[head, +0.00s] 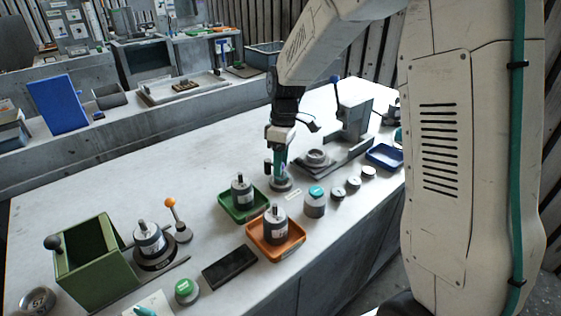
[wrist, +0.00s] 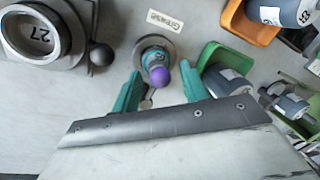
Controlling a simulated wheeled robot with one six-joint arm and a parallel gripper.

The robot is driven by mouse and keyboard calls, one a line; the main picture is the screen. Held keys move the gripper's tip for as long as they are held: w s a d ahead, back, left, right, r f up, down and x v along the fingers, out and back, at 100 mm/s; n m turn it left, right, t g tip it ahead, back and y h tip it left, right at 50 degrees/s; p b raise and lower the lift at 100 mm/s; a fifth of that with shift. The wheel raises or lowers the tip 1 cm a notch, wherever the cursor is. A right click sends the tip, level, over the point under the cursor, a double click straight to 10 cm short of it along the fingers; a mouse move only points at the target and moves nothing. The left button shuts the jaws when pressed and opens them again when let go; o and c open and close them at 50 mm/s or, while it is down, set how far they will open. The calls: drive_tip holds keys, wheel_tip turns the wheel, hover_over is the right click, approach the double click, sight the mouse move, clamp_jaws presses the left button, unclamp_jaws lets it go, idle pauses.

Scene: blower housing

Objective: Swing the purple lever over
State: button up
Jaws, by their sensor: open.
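The purple lever's ball knob (wrist: 160,77) shows between my fingers in the wrist view, above its round grey base (wrist: 155,50). Its stem is foreshortened there, so its tilt is hard to tell. In the head view the lever's base (head: 282,185) stands on the bench, and my fingers mostly hide the knob. My gripper (head: 280,168) points down over the lever. In the wrist view my gripper (wrist: 160,70) has its teal fingers apart, one on each side of the knob, with gaps visible. I see no clear contact.
A green tray (head: 225,208) and an orange tray (head: 254,246) hold motors close by. A grey press stand (head: 352,120) is behind to the right. A jar (head: 314,203) and several small discs stand at the front. An orange-knobbed lever (head: 171,204) stands left by a green box (head: 95,262).

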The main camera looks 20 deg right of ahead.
drive_tip(key=c, duration=0.9)
drive_tip(key=shift+a, duration=0.15)
drive_tip(key=m, duration=0.1)
drive_tip(key=a+m, duration=0.1)
drive_tip(key=m, duration=0.1)
drive_tip(key=shift+s+a+m+t, duration=0.2)
drive_tip(key=shift+a+m+t, duration=0.1)
drive_tip(key=shift+m, duration=0.1)
drive_tip(key=a+m, duration=0.1)
drive_tip(key=m, duration=0.1)
drive_tip(key=a+m, duration=0.1)
drive_tip(key=m, duration=0.1)
drive_tip(key=shift+w+a+m+t+y, duration=0.1)
drive_tip(key=shift+w+m+t+y, duration=0.05)
drive_tip(key=shift+m+t+y, duration=0.2)
drive_tip(key=m, duration=0.1)
drive_tip(key=w+a+m, duration=0.1)
drive_tip(key=m, duration=0.1)
drive_tip(key=a+m+t, duration=0.1)
drive_tip(key=m, duration=0.1)
drive_tip(key=shift+w+a, duration=0.1)
drive_tip(key=shift+w, duration=0.15)
drive_tip(key=shift+w+a+m+t, duration=0.3)
drive_tip(key=shift+w+m, duration=0.15)
drive_tip(key=shift+m, duration=0.7)
drive_tip(key=shift+w+a+m+t, duration=0.2)
drive_tip(key=shift+w+m, duration=0.25)
drive_tip(key=shift+m, duration=0.65)
